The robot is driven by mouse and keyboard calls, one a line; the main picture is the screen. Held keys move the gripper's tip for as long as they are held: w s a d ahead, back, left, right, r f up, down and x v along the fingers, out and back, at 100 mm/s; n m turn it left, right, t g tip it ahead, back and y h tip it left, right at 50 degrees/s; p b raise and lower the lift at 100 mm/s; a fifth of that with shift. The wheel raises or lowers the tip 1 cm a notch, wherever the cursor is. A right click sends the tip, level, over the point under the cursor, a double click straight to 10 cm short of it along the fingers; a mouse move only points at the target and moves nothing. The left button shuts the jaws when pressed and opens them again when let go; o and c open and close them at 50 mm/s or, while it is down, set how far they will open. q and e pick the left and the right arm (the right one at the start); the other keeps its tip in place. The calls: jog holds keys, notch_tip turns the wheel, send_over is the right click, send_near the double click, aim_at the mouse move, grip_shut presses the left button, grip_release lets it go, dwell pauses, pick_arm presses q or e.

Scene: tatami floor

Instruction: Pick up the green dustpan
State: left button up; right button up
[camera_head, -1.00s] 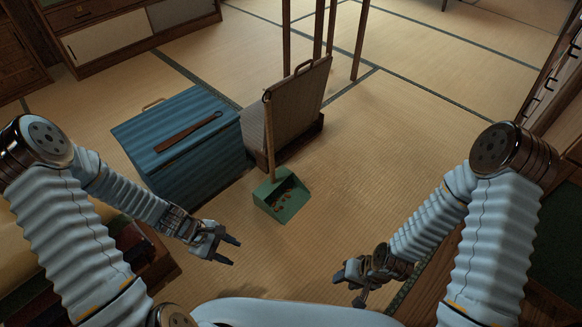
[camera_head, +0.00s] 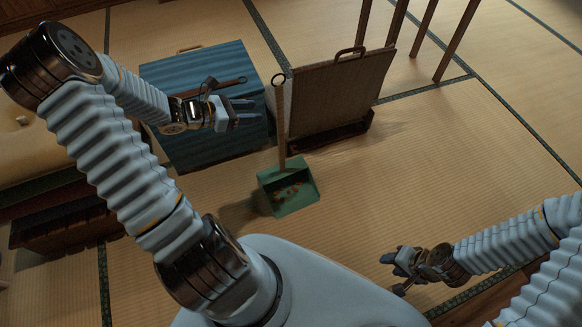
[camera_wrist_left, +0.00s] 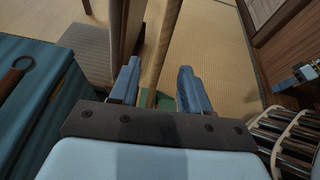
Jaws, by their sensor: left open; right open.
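The green dustpan (camera_head: 290,189) stands on the tatami with its pan facing me and small brown bits in it. Its tall wooden handle (camera_head: 281,125) rises upright to a dark ring at the top. My left gripper (camera_head: 243,112) is open and empty, left of the handle and higher than the pan. In the left wrist view the handle (camera_wrist_left: 158,45) shows beyond and between the two open blue fingers (camera_wrist_left: 157,84), and a little of the green pan (camera_wrist_left: 166,102) shows low between them. My right gripper (camera_head: 392,270) is open and empty, low at the right of the dustpan.
A blue ribbed chest (camera_head: 215,145) with a wooden-handled tool on its lid stands behind my left gripper. Wooden legs (camera_head: 455,45) rise at the back. Tatami at the right (camera_head: 450,150) is clear.

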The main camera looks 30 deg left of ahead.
pick_arm(q)
jog(key=b+x, duration=0.1)
jog(key=x, duration=1)
jog(key=shift+d+b, duration=0.35)
grip_shut()
